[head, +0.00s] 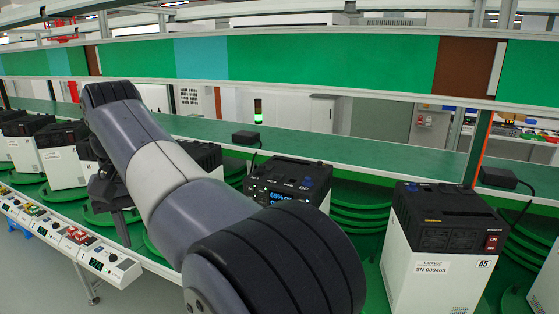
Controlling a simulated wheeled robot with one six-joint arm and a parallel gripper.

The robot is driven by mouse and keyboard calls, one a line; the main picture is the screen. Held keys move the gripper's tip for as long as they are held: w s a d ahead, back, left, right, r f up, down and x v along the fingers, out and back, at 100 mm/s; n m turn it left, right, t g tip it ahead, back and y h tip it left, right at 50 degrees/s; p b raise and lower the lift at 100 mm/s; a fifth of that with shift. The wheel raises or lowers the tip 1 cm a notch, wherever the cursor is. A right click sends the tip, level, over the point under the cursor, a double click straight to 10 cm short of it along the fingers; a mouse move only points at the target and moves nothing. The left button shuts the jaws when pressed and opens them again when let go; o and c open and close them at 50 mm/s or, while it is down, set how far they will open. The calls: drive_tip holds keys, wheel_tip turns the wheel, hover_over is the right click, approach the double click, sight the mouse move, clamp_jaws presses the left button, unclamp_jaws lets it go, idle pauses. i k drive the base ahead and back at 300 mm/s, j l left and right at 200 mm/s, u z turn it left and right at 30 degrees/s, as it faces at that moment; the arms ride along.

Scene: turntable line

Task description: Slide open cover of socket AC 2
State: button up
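My arm crosses the view from the lower middle to the upper left, and its end hangs down at the left. My gripper (122,228) is small and dark there, partly behind the arm, near the front edge of the line; whether its fingers are open or shut cannot be made out. A power unit (285,185) with a black top, a lit blue display and small sockets stands behind my arm in the middle. Its lower part is hidden by the arm. I cannot pick out a socket marked AC 2 or its cover.
A white unit (423,283) with a black top, marked A5, stands at the right. More units (65,165) stand at the left on green turntables (368,222). Control boxes (105,262) line the front edge. A green shelf (350,160) with small black adapters (246,137) runs behind.

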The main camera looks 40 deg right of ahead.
sight(275, 176)
drive_tip(key=i+l+z, duration=0.15)
drive_tip(key=i+z, duration=0.25)
drive_tip(key=i+l+z, duration=0.1)
drive_tip(key=z, duration=0.35)
drive_tip(key=i+j+z, duration=0.1)
drive_tip(key=i+z, duration=0.3)
drive_tip(key=i+j+z, duration=0.15)
drive_tip(key=i+z, duration=0.15)
drive_tip(key=z, duration=0.15)
